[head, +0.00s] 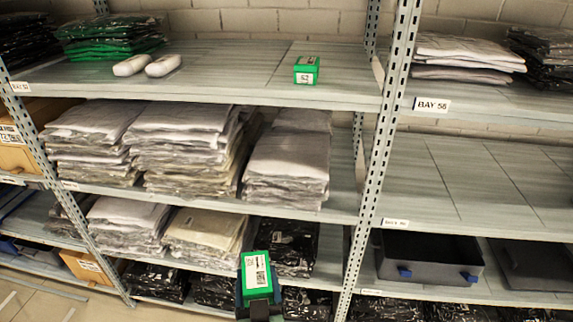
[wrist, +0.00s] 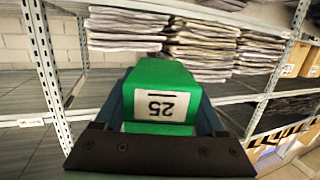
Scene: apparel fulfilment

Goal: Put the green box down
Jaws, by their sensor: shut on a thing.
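A green box (head: 257,268) with a white label is held in my gripper (head: 259,290), low in the head view, in front of the lower shelves. In the wrist view the same green box (wrist: 165,82) sits between the two fingers of my gripper (wrist: 165,105), and its label reads 25 upside down. My gripper is shut on it. A second, similar green box (head: 306,72) with a white label stands on the top shelf (head: 235,75), right of its middle.
Bare shelf surrounds the second green box. A metal upright (head: 381,150) divides the bays; the right middle shelf (head: 480,180) is empty.

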